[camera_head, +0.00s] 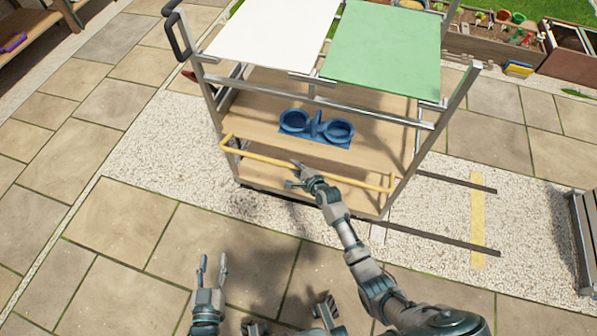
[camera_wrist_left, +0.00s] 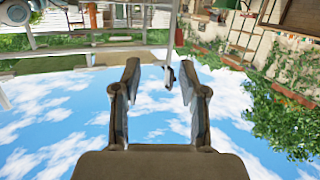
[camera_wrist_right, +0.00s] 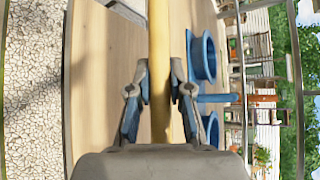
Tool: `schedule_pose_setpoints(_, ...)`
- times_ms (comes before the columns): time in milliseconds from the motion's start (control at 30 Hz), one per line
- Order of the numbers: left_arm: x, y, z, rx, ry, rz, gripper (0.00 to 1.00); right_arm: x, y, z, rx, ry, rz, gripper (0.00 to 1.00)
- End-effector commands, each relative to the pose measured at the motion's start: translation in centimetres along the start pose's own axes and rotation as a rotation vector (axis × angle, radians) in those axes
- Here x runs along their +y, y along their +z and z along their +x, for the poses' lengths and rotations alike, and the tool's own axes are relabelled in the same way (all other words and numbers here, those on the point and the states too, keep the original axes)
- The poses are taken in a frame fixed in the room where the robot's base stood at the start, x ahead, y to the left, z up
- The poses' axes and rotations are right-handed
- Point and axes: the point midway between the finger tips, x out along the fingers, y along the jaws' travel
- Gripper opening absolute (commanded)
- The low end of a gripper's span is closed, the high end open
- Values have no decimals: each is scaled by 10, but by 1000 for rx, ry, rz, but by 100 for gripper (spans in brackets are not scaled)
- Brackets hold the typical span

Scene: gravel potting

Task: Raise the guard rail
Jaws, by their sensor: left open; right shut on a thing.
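The yellow guard rail (camera_head: 262,159) runs along the front of the cart's lower wooden shelf, low down near shelf height. My right gripper (camera_head: 297,171) is shut on the rail around its middle. In the right wrist view the rail (camera_wrist_right: 159,45) passes between the two fingers (camera_wrist_right: 160,85). My left gripper (camera_head: 212,265) is open and empty, above the paving in front of the cart. In the left wrist view its fingers (camera_wrist_left: 158,95) are spread, with sky between them.
A blue holder with two round cups (camera_head: 317,128) stands on the lower shelf (camera_head: 255,110) behind the rail. White (camera_head: 270,32) and green (camera_head: 385,50) panels form the cart's top. Dark floor tracks (camera_head: 450,235) lie to the right. Paving in front is clear.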

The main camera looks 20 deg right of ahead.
Motion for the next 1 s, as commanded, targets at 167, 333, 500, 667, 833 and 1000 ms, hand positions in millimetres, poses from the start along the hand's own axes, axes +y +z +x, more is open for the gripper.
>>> schedule_pose_setpoints(167, -10, 44, -26, -355, -25, 10, 43, -23, 9, -2, -9, 52, 64, 0)
schedule_pose_setpoints(333, -20, 84, -70, -679, -50, 10, 43, -32, 10, -2, -9, 120, 131, 0)
schedule_pose_setpoints(500, -26, 108, -124, -972, -72, 4, 43, -42, 10, 0, -10, 193, 202, 0)
schedule_pose_setpoints(667, -29, 123, -164, -1179, -87, -4, 43, -52, 8, 2, -10, 270, 278, 0)
schedule_pose_setpoints(833, -30, 150, -151, -1177, -84, -4, 43, -64, 4, 5, -10, 371, 378, 0)
schedule_pose_setpoints(1000, -30, 148, -152, -1173, -83, -4, 43, -74, -2, 11, -9, 486, 489, 0)
